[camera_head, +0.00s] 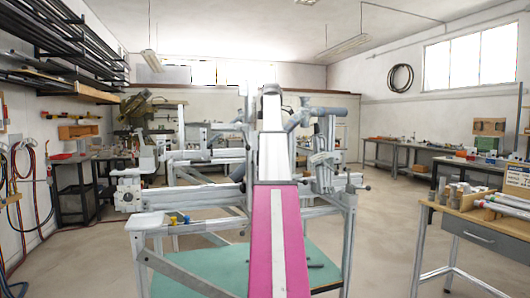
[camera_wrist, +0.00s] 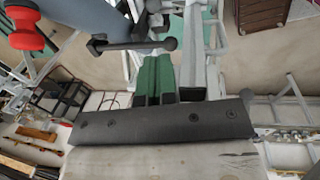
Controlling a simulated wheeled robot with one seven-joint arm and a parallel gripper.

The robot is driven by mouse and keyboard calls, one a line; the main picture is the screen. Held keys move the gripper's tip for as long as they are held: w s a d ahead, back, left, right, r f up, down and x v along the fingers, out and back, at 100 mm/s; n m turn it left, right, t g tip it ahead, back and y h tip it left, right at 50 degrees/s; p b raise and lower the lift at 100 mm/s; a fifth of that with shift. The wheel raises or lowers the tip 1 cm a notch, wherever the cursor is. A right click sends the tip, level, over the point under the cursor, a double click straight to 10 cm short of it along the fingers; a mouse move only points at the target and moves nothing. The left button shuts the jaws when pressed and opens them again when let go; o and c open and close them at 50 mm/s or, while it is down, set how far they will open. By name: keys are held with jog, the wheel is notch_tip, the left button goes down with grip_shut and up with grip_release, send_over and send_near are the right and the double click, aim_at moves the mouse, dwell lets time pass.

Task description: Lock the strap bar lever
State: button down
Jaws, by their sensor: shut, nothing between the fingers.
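In the wrist view a dark lever (camera_wrist: 135,46) with a rounded knob at its right end lies across the picture, coming from a thick grey-blue bar (camera_wrist: 63,32) at the upper left. I take it to be the strap bar lever. My gripper (camera_wrist: 156,58) is shut and empty, its two green fingers side by side. Their tips appear just below the lever's knob end in the picture. I cannot tell whether they touch it. In the head view my pink and white arm covers the middle of the jig, and the gripper is hidden.
The grey metal jig frame (camera_head: 345,205) stands around my arm, with a green sheet (camera_head: 215,268) low inside it. A red knob (camera_wrist: 25,30) is at the wrist view's upper left. A workbench (camera_head: 470,208) with tools stands at the right. Floor between is clear.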

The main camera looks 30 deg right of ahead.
jog(key=shift+f, duration=0.15)
notch_tip(320, 180, down, 10)
jog(key=w, duration=0.1)
jog(key=shift+w+r, duration=0.2)
jog(key=shift+w, duration=0.1)
jog(key=shift+w+d, duration=0.1)
dwell(0.3)
